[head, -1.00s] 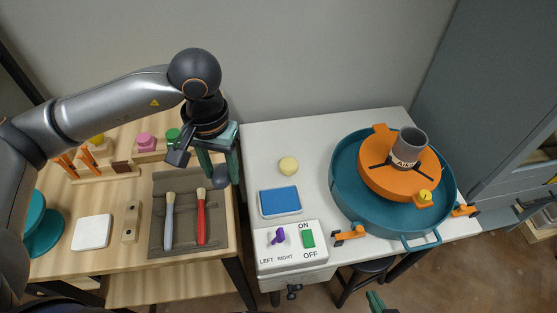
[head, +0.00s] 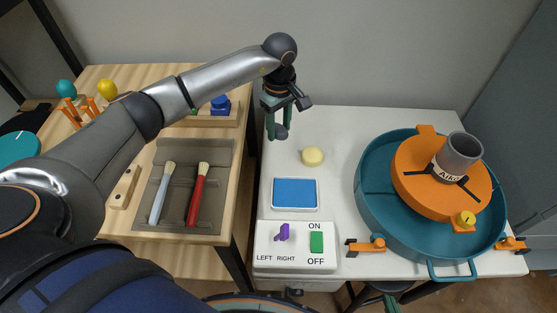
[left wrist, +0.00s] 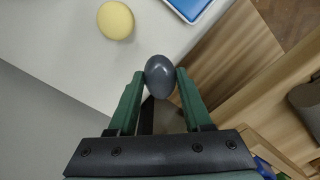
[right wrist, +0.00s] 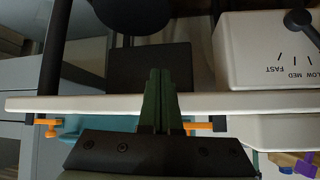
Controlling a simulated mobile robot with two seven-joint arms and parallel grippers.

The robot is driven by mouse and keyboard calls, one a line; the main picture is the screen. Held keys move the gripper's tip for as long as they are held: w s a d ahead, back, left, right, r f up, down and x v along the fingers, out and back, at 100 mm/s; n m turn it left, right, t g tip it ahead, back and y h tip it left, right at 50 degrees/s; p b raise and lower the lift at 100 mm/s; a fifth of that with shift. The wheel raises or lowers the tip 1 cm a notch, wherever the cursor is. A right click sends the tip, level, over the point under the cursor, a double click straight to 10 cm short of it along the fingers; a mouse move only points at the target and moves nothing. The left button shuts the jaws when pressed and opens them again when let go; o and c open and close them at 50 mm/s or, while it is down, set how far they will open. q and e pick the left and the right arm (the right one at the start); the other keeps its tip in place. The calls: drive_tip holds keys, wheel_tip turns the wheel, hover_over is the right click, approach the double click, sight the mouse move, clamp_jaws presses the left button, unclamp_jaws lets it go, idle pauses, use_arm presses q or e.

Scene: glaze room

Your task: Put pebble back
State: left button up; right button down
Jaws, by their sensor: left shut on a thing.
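A dark grey, smooth pebble (head: 281,132) is between the fingertips of my left gripper (head: 277,127). In the left wrist view the pebble (left wrist: 160,77) is pinched between the two green fingers (left wrist: 161,88). It is held by the back left edge of the white table (head: 340,130), left of a round yellow sponge (head: 312,156). My right gripper (right wrist: 160,75) shows in the right wrist view, with its fingers together and nothing between them, beside the white table's edge.
A blue pad (head: 295,193) and a switch box (head: 296,245) are in front of the sponge. A teal basin (head: 374,225) with an orange wheel disc (head: 412,185) and grey cup (head: 458,158) stands right. A brush tray (head: 180,215) lies on the wooden bench at left.

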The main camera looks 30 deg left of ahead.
sight(279, 159)
use_arm(q)
wheel_tip(279, 159, down, 10)
drive_tip(key=shift+r, duration=0.1)
idle(0.4)
drive_tip(key=shift+f+b, duration=0.25)
drive_tip(key=shift+b, duration=0.15)
drive_tip(key=o, duration=1.2)
drive_tip(key=shift+r, duration=0.1)
wheel_tip(279, 159, up, 12)
drive_tip(key=shift+r+p, duration=0.15)
drive_tip(key=shift+p, duration=0.25)
drive_tip(key=shift+w, duration=0.1)
